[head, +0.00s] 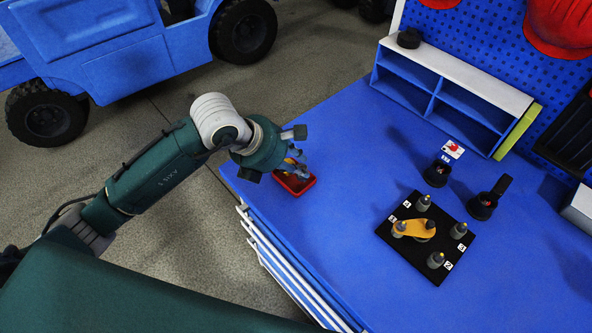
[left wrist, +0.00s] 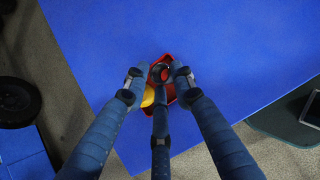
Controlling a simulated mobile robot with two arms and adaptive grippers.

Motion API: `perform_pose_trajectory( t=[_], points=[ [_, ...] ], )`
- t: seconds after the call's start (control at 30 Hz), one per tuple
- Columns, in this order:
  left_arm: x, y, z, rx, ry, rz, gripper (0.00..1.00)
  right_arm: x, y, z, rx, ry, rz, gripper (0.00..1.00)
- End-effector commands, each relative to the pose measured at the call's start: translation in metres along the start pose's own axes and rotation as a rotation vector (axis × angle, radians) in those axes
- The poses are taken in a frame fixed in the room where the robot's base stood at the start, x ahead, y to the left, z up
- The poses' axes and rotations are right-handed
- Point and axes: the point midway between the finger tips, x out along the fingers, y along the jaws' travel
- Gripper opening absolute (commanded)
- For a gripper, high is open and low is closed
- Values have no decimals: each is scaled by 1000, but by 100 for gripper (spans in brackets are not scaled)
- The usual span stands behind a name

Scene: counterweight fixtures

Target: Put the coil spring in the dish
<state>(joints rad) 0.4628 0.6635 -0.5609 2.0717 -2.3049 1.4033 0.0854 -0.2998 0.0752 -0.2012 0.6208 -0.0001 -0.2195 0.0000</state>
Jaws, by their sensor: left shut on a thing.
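My left gripper (head: 298,172) is over a small red tray-like dish (head: 300,186) near the left edge of the blue table. In the left wrist view, its fingers (left wrist: 158,82) close around a dark ring-like thing, which looks like the coil spring (left wrist: 159,72) seen end-on. The red dish (left wrist: 169,58) shows behind and between the fingers. A yellow thing (left wrist: 148,97) shows beside the left finger; I cannot tell whether it is touched. The fingers hide much of the dish. My right gripper is not in view.
A black board (head: 411,258) holds several grey pegs and an orange plate (head: 413,229). A blue shelf unit (head: 455,90) stands at the back. The table is clear between dish and board.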

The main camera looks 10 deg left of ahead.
Motion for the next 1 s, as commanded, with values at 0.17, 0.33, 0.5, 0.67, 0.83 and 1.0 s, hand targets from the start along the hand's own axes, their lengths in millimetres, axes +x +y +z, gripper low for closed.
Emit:
perform_pose_trajectory(
  t=[0.17, 0.33, 0.5, 0.67, 0.83, 1.0],
  points=[
    [21, -1, -14, -2, 2, -3, 7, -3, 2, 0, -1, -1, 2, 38],
    [24, 0, -16, -1, 1, -1, 7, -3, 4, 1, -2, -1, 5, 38],
    [24, 0, -17, -1, 2, -1, 41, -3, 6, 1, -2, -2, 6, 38],
    [24, 0, -16, -1, 2, -1, 44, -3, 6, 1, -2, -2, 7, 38],
    [22, 0, -16, -1, 1, -1, 44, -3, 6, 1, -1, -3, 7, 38],
    [6, 1, -16, 1, -1, 2, 44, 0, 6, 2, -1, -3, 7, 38]
  ],
)
